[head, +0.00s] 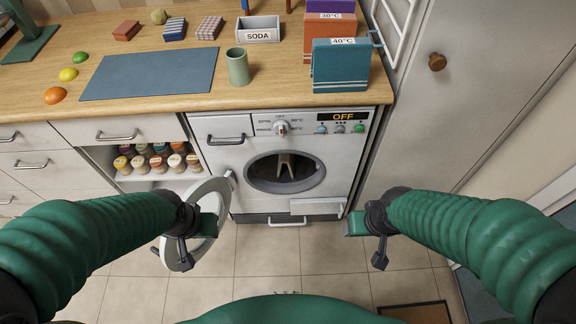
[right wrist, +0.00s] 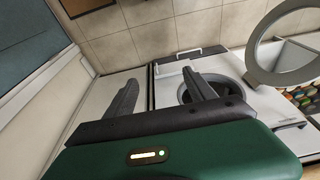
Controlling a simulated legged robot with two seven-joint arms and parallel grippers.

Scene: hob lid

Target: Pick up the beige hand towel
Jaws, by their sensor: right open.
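I see no plainly recognisable beige hand towel. A pale beige upright shape (head: 285,163) shows inside the dark drum of the washing machine (head: 225,160); I cannot tell whether it is a towel or part of the drum. The machine's round door (head: 173,252) stands open to the left. My right gripper (head: 380,258) is open and empty, in front of the machine and to its right; its spread fingers show in the right wrist view (right wrist: 160,77). My left gripper (head: 186,258) is in front of the open door; its jaw opening is not clear.
The wooden counter (head: 120,50) holds a blue mat (head: 150,74), green cup (head: 238,66), SODA tray (head: 259,32), detergent boxes (head: 341,65) and folded cloths (head: 209,27). Several jars (head: 157,163) stand on a shelf left of the machine. A tall cabinet (head: 455,100) is at right.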

